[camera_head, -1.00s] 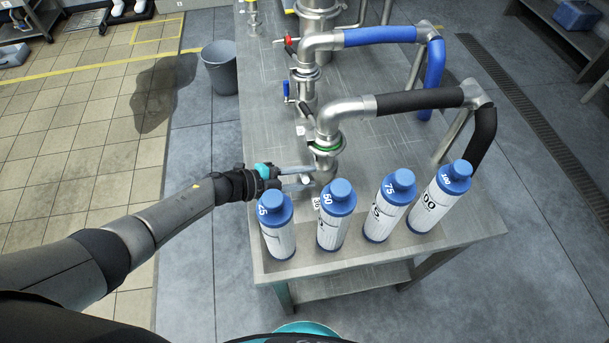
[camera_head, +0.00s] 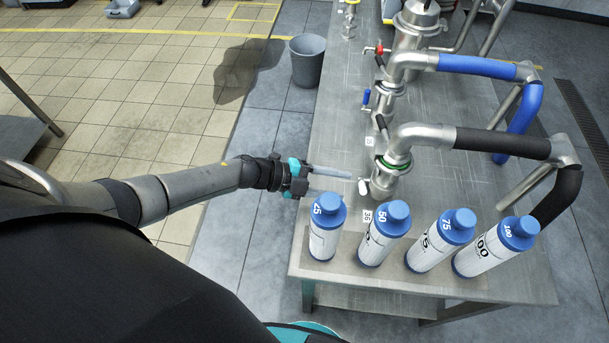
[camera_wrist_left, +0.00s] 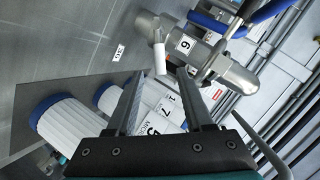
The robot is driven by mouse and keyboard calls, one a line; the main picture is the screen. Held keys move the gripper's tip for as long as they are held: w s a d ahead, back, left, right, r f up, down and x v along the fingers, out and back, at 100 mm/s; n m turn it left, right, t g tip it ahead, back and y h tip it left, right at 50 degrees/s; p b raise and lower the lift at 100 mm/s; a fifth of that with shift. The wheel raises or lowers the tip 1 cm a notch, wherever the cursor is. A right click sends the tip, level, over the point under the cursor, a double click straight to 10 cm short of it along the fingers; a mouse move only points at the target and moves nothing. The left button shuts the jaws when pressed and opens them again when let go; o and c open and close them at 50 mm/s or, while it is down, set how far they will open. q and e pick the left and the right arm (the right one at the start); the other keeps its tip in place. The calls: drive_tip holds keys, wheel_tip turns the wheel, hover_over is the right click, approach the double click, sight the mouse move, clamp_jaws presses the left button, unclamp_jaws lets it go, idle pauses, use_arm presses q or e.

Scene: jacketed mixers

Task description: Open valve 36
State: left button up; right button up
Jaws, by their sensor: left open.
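Valve 36 (camera_head: 386,172) is a metal fitting with a green ring at the foot of the black-sleeved pipe, behind a small 36 tag (camera_head: 367,215). Its short white handle (camera_head: 363,187) sticks out on the left side. In the left wrist view the white handle (camera_wrist_left: 160,56) hangs from the metal valve body (camera_wrist_left: 197,50), just beyond the fingertips. My left gripper (camera_head: 332,183) is open and empty, left of the handle, with a small gap. Its spread fingers show in the left wrist view (camera_wrist_left: 160,82). My right gripper is not in view.
Several white bottles with blue caps, such as the 50 bottle (camera_head: 383,235), stand along the front of the metal table (camera_head: 345,130), close to my left gripper. A blue-sleeved pipe (camera_head: 478,64) with another valve stands behind. A grey bin (camera_head: 307,60) is on the floor.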

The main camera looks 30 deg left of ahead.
sight(362, 184)
use_arm(q)
drive_tip(key=v, duration=0.8)
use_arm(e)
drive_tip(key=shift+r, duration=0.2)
use_arm(q)
drive_tip(key=shift+c, duration=0.2)
